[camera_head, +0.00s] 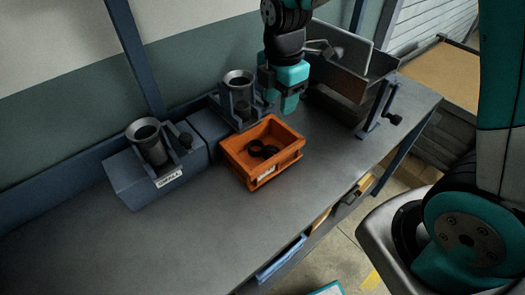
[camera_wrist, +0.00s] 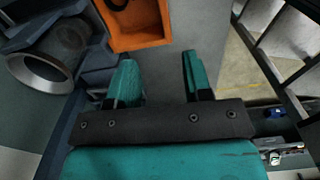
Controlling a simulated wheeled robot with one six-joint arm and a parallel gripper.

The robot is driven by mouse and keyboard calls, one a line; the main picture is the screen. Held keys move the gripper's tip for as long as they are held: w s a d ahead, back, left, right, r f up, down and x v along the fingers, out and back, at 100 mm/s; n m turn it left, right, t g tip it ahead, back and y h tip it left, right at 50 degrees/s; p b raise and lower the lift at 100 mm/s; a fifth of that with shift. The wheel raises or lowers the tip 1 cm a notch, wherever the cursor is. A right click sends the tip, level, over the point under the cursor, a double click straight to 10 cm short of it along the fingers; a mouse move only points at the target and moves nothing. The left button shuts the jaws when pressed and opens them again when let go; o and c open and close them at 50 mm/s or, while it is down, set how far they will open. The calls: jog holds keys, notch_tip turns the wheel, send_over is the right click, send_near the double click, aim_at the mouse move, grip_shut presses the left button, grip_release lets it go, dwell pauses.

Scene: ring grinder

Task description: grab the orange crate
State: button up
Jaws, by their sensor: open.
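The orange crate (camera_head: 233,154) sits on the grey bench in front of the grinder units, with dark rings (camera_head: 262,149) lying inside it. In the wrist view the crate (camera_wrist: 153,40) shows at the top, cut off by the frame edge, ahead of the fingertips. My gripper (camera_head: 284,98) is above the bench, just behind and above the crate's far right corner in the head view. In the wrist view my gripper (camera_wrist: 158,62) has its two teal fingers apart with nothing between them. It is not touching the crate.
Two grinder units with metal cups stand along the wall, one at left (camera_head: 150,150) and one (camera_head: 238,95) behind the crate. A grey metal fixture (camera_head: 350,75) stands at the right. The bench (camera_head: 190,235) is clear in front of the crate.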

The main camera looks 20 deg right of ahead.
jog(key=p, duration=0.3)
send_over(278, 155)
notch_tip(278, 155, down, 12)
jog(key=shift+w+a+f, duration=0.1)
jog(key=shift+a+f, duration=0.05)
jog(key=shift+d+f+p, duration=0.2)
jog(key=shift+f+p, duration=0.85)
jog(key=shift+f, duration=1.65)
grip_shut()
